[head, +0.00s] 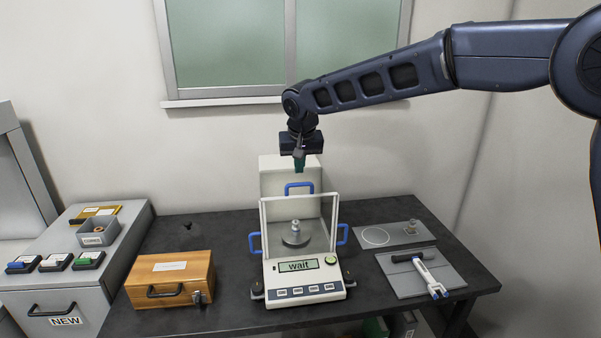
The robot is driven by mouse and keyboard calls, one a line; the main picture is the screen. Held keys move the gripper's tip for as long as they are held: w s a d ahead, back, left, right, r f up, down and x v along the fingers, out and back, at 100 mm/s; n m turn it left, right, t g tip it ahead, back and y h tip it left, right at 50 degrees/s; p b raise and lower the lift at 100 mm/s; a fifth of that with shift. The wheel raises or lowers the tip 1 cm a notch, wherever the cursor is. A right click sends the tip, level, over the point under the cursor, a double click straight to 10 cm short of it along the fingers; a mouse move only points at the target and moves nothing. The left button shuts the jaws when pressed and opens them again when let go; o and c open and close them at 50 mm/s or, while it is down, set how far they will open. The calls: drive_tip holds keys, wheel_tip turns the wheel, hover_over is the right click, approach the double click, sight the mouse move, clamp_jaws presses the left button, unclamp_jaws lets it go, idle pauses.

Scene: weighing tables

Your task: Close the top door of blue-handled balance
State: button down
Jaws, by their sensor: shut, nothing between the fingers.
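The blue-handled balance (306,290) stands on the dark table, and its display reads "wait". Its glass chamber has blue handles at the left (254,243) and right (342,235). Another blue handle, the top door's handle (299,185), shows above the chamber's front frame, before the pale rear column (283,168). How far the top door is open I cannot tell. A metal weight (295,228) stands on the round pan inside. My gripper (299,168) points down above the top handle, shut and empty. It overlaps the rear column in the picture; contact is not visible.
A wooden box (170,279) stands left of the balance. A grey tray (418,282) with a black-and-white tool (429,274) and a grey mat (372,226) lie to the right. The wall and window (235,40) are behind.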

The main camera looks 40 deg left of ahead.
drive_tip(key=v, duration=0.9)
drive_tip(key=shift+s+d+r, duration=0.15)
drive_tip(key=shift+s+r, duration=0.05)
drive_tip(key=shift+r, duration=0.1)
drive_tip(key=shift+w, duration=0.1)
drive_tip(key=w+d+r+m, duration=0.1)
drive_tip(key=w+d+r, duration=0.1)
drive_tip(key=w+d, duration=0.6)
drive_tip(key=w+d+r+m, duration=0.1)
drive_tip(key=w+d, duration=0.5)
drive_tip(key=d, duration=0.5)
drive_tip(key=w+d+m+t+h, duration=0.1)
drive_tip(key=w+d, duration=0.1)
drive_tip(key=d, duration=0.9)
drive_tip(key=w+d+m, duration=0.1)
drive_tip(key=w+d, duration=0.2)
drive_tip(key=d, duration=0.7)
drive_tip(key=s+d+f+m+h, duration=0.1)
drive_tip(key=s+d+f, duration=0.1)
drive_tip(key=d, duration=0.7)
drive_tip(key=s+d+f+m, duration=0.1)
drive_tip(key=d+f, duration=0.1)
drive_tip(key=d, duration=0.8)
drive_tip(key=s+d+f+m, duration=0.3)
drive_tip(key=s+d+f, duration=0.5)
drive_tip(key=s+d, duration=0.3)
drive_tip(key=d, duration=0.2)
drive_tip(key=shift+s+d+t+h, duration=0.2)
drive_tip(key=shift+d+t+h, duration=0.15)
drive_tip(key=shift+t+h, duration=0.05)
